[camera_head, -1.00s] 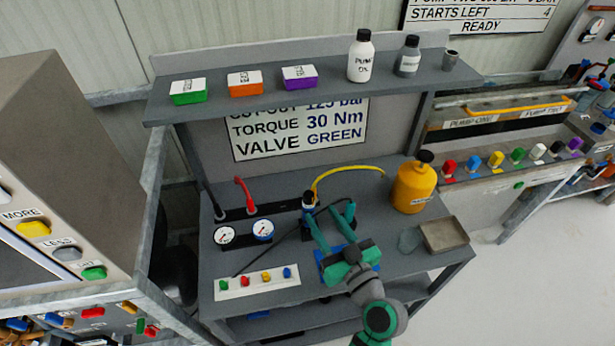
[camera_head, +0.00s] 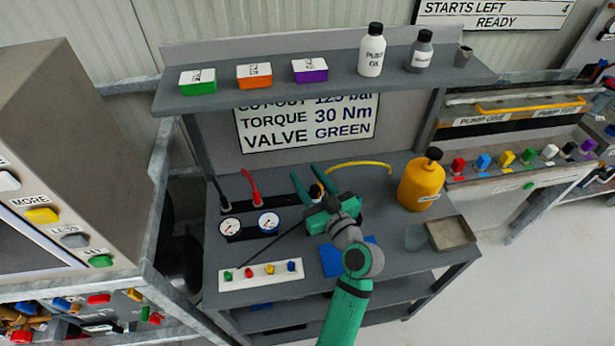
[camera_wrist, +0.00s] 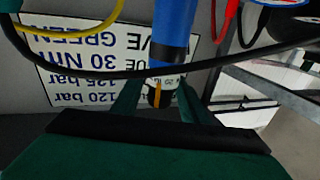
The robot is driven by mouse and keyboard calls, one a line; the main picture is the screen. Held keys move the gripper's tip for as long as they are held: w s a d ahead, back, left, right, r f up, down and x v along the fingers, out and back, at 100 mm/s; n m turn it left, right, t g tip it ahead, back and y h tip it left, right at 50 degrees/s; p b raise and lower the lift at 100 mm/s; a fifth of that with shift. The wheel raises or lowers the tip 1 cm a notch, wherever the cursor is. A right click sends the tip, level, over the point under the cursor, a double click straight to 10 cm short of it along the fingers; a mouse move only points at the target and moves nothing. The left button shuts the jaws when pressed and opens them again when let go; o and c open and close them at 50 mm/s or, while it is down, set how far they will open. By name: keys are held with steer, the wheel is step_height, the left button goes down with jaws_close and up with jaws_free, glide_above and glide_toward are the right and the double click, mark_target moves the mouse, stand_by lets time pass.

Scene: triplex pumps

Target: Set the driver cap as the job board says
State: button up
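The job board (camera_head: 310,125) behind the bench reads torque 30 Nm and valve green; its cut-out line, 125 bar, is partly covered by the shelf. It shows upside down in the wrist view (camera_wrist: 75,75). The driver (camera_wrist: 174,30) has a blue body, a pale band with small numbers and a dark cap (camera_wrist: 160,96) with a yellow mark. The setting is too small to read surely. My gripper (camera_head: 310,178) is over the bench, its green fingers spread either side of the driver's cap end. In the wrist view the fingers (camera_wrist: 158,98) flank the cap with slight gaps.
A black cable (camera_wrist: 130,73) crosses close in front of the wrist camera. A yellow hose (camera_head: 360,164), a red hose (camera_head: 250,185) and two gauges (camera_head: 268,222) are nearby. A yellow jug (camera_head: 420,183) and a tray (camera_head: 450,234) stand right. The shelf (camera_head: 340,88) overhangs behind.

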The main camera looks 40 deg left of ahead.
steer(key=shift+a, duration=0.1)
steer(key=shift+c, duration=0.6)
jaws_close()
